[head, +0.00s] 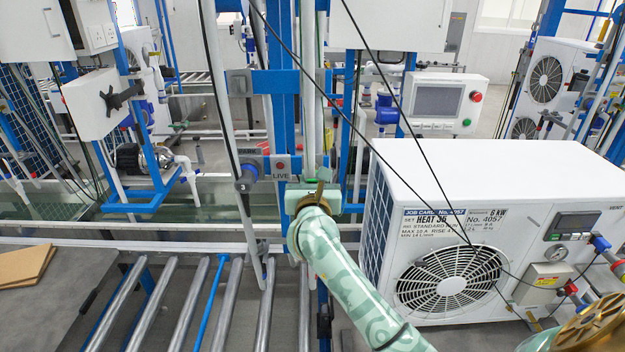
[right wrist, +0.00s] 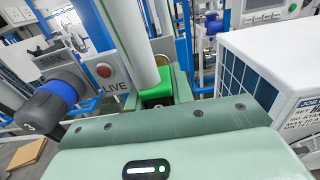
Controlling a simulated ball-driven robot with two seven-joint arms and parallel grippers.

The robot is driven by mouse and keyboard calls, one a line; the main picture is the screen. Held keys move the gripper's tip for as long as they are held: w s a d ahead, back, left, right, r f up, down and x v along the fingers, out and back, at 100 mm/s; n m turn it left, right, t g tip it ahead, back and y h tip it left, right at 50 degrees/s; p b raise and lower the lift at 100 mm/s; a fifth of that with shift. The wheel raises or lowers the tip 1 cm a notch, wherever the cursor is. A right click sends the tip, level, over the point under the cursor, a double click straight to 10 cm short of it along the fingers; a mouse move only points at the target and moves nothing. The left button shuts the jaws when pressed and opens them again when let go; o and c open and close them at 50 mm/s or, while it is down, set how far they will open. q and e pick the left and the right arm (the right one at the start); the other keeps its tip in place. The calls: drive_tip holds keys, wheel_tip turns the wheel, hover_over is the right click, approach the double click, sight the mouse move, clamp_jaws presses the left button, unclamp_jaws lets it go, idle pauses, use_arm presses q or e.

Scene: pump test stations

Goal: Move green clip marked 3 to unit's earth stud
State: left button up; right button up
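My right gripper (head: 313,192) is at the blue upright, beside the red-dotted LIVE box (head: 281,166). In the right wrist view, a bright green piece (right wrist: 157,98), perhaps the clip, shows between the fingers at the foot of a white pole. No number is readable on it, and the finger contact is hidden. My left gripper is not in view.
Dark cables hang across the unit's front. A control panel with a screen (head: 438,102) stands behind it. A roller conveyor (head: 190,305) lies at lower left. White poles and blue frames crowd around the gripper. A blue-black knob (right wrist: 50,105) is close on its left.

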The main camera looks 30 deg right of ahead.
clamp_jaws()
drive_tip(key=shift+s+a, duration=0.15)
drive_tip(key=shift+s, duration=0.05)
drive_tip(key=shift+p+v, duration=0.75)
drive_tip(key=shift+v, duration=2)
drive_tip(key=s+a+f+n+t+y+b, duration=0.1)
drive_tip(key=s+a+f+n+y+b, duration=0.1)
drive_tip(key=s+f+b, duration=0.3)
drive_tip(key=s+a+f+n+t+y+b, duration=0.1)
drive_tip(key=s+a+f+y+b, duration=0.3)
drive_tip(key=f+b, duration=0.8)
drive_tip(key=s+a+f+n+y+b, duration=0.3)
drive_tip(key=s+f+b, duration=0.3)
drive_tip(key=f+b, duration=0.3)
wheel_tip(320, 180, down, 3)
drive_tip(key=shift+s+a+f+t+y, duration=0.2)
drive_tip(key=shift+s+a+t+y, duration=0.15)
drive_tip(key=shift+a, duration=0.55)
